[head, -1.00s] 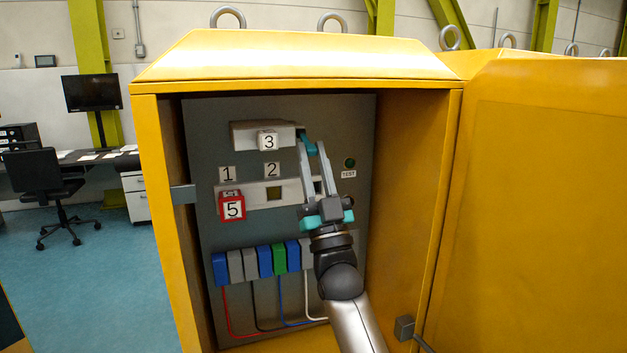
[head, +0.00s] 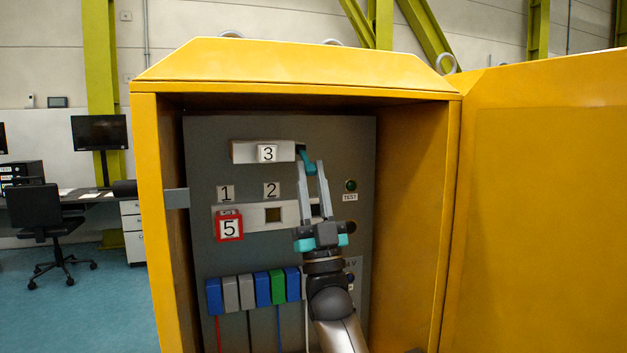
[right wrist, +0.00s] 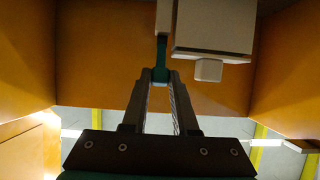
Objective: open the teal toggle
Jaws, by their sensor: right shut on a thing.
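The teal toggle (head: 304,156) sticks out at the right end of the pale block labelled 3 (head: 242,152), high on the grey panel inside the yellow cabinet. My right gripper (head: 314,168) reaches up from below, its fingertips closed on the toggle's lower end. In the right wrist view the toggle (right wrist: 161,58) hangs down between the fingertips (right wrist: 160,76), beside the pale block (right wrist: 215,25). The fingers partly hide the toggle's tip. My left gripper is out of view.
The yellow cabinet walls (head: 415,220) stand close on both sides, and the open door (head: 545,200) is at the right. Below are a pale strip with a red tag marked 5 (head: 229,226), and a row of coloured blocks (head: 262,288). A green TEST button (head: 351,186) is right of the gripper.

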